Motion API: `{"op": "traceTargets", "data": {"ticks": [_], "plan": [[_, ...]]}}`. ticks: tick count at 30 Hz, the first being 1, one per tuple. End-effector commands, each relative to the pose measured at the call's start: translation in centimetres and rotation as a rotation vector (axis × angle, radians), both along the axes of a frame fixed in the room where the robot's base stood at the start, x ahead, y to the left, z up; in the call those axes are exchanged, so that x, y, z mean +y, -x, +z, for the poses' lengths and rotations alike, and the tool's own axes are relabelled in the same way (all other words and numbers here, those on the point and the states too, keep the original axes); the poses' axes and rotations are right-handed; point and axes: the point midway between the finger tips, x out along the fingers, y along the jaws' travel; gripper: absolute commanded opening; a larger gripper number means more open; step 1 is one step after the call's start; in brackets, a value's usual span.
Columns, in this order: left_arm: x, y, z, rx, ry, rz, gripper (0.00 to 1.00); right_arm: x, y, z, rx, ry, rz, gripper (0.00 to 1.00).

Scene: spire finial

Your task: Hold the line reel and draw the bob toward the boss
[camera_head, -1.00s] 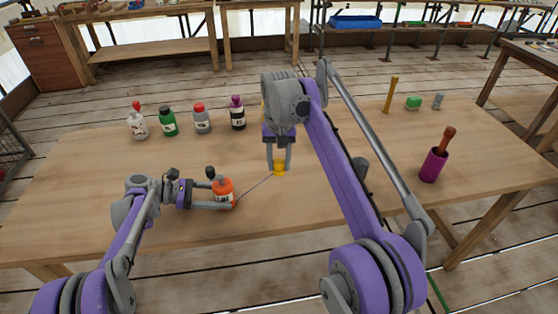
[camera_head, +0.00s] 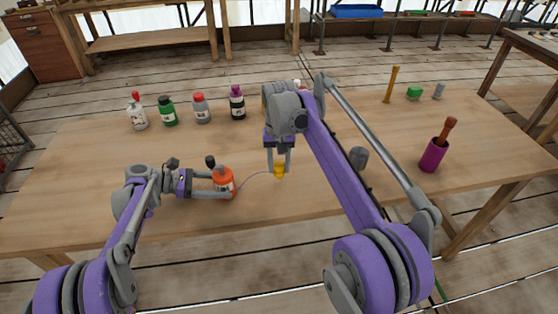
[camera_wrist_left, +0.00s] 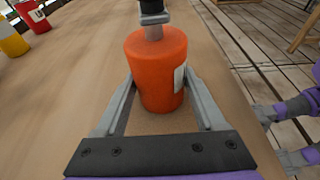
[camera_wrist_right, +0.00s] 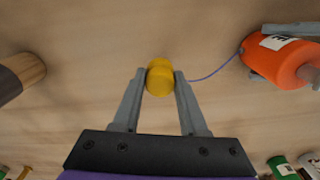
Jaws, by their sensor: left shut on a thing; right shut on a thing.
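The line reel is an orange bottle-like body (camera_head: 223,180) with a grey and black top and a white label. My left gripper (camera_head: 228,188) is shut on it; the left wrist view shows the reel (camera_wrist_left: 158,70) between both fingers. The bob is a small yellow piece (camera_head: 280,171). My right gripper (camera_head: 279,168) points down and is shut on it; the bob (camera_wrist_right: 160,77) also shows between the fingertips in the right wrist view. A thin purple line (camera_wrist_right: 214,75) curves slack from reel to bob. I cannot tell which thing is the boss.
A purple cup (camera_head: 433,158) with a brown handle, a wooden peg (camera_head: 391,84) and a green block (camera_head: 414,92) stand right. A grey piece (camera_head: 359,157) is partly behind my right arm.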

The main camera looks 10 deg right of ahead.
Motion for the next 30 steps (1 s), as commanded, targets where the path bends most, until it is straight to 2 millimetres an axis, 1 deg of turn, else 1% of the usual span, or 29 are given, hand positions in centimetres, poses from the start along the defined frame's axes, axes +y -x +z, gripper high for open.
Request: {"op": "traceTargets", "data": {"ticks": [18,30], "plan": [[0.0,0.0,0.0,0.000,0.000,0.000,0.40,0.0,0.0,-3.0,0.000,0.000,0.000,0.00],[0.0,0.0,0.0,0.000,0.000,0.000,0.40,0.0,0.0,-3.2,0.000,0.000,0.000,0.00]]}}
